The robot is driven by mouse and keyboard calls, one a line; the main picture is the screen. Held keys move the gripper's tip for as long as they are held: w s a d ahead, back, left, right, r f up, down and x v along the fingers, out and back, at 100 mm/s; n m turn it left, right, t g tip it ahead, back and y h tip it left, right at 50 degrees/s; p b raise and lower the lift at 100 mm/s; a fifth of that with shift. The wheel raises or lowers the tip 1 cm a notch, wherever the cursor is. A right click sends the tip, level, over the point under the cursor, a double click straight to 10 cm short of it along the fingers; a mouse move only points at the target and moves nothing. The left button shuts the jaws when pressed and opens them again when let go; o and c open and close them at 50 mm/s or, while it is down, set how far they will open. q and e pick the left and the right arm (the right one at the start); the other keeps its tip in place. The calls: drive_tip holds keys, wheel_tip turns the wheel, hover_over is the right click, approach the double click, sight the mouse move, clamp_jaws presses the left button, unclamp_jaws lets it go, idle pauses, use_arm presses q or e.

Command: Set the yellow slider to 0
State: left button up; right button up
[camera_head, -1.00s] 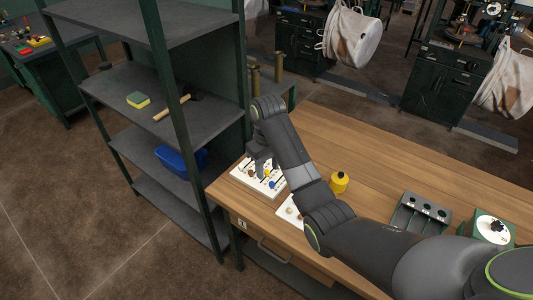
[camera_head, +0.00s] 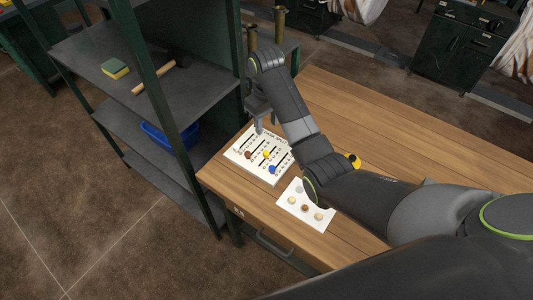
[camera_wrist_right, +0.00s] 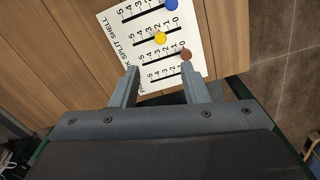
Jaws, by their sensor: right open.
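The white slider panel (camera_head: 248,167) lies on the wooden table near its left end. Its yellow slider (camera_head: 266,154) also shows in the right wrist view (camera_wrist_right: 160,38), partway along its numbered slot, off the 0 end; the exact mark is hard to read. A blue slider (camera_wrist_right: 171,5) and a brown slider (camera_wrist_right: 186,55) sit on neighbouring slots. My right gripper (camera_wrist_right: 160,67) is open and empty, above the panel's far edge in the head view. Its right finger in the wrist view appears close to the brown slider; contact cannot be told. My left gripper is out of view.
A second white panel (camera_head: 290,205) with round knobs lies beside the slider panel. A yellow object (camera_head: 354,161) is partly hidden behind my right arm. A dark shelf (camera_head: 185,75) stands left of the table. The table's far right stretch (camera_head: 400,125) is clear.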

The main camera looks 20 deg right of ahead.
sight(266, 152)
wheel_tip(266, 152, down, 5)
drive_tip(key=shift+a+f, duration=0.1)
drive_tip(key=shift+a, duration=0.05)
wheel_tip(266, 152, down, 6)
drive_tip(key=shift+p, duration=0.3)
drive_tip(key=shift+f, duration=0.75)
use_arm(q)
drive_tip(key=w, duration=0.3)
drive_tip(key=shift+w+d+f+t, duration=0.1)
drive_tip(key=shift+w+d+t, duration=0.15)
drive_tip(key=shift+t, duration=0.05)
use_arm(e)
clamp_jaws()
